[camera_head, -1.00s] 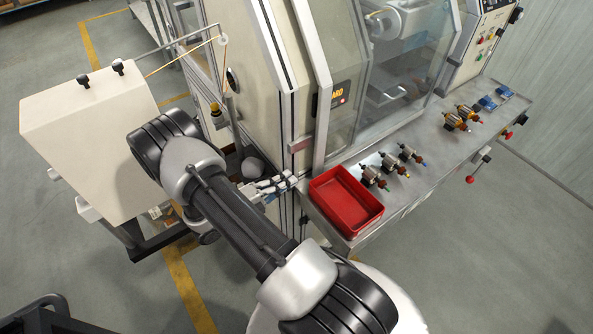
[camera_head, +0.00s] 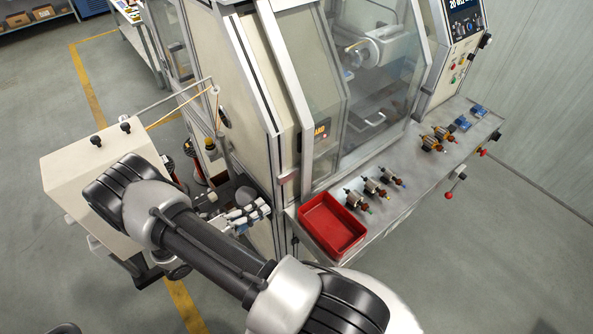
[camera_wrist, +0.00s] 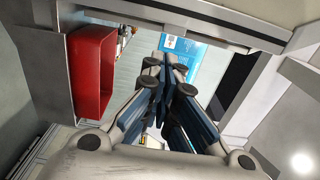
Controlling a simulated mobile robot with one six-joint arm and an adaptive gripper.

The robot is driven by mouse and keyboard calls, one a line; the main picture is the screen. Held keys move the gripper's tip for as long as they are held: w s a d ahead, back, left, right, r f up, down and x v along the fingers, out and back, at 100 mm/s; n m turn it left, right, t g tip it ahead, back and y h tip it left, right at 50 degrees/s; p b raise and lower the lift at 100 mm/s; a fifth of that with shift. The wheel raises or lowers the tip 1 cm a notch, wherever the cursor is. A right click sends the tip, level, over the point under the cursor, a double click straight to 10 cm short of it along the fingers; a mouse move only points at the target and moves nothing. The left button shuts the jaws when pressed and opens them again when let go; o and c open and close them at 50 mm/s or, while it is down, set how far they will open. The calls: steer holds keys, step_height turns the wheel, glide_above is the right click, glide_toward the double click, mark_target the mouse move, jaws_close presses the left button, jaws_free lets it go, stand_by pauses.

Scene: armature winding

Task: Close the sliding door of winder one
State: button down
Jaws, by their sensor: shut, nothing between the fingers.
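The winder (camera_head: 255,60) is a cream cabinet with metal edges, in the head view. Its sliding door (camera_head: 378,110) appears to be the clear framed panel on the front. The winding parts show behind it; I cannot tell how far it is open. My gripper (camera_head: 262,207) is shut and empty. It is low beside the cabinet's left front corner, left of the red tray and well away from the clear panel. In the wrist view my fingers (camera_wrist: 165,65) are together, with nothing between them. The door cannot be made out there.
The red tray (camera_head: 305,220) sits at the left end of the metal ledge (camera_head: 400,175) and also shows in the wrist view (camera_wrist: 92,75). Several small armatures (camera_head: 375,187) lie along the ledge. A cream box unit (camera_head: 75,170) stands left of my arm. Floor is clear at right.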

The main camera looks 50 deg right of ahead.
steer(key=p, duration=0.4)
glide_toward(310, 176)
steer(key=s+d+r, duration=0.2)
steer(key=d, duration=0.2)
steer(key=shift+s+a, duration=0.1)
steer(key=shift+s, duration=0.05)
steer(key=b+x, duration=0.2)
steer(key=x, duration=0.3)
steer(key=shift+a+r, duration=0.1)
steer(key=shift+a, duration=0.1)
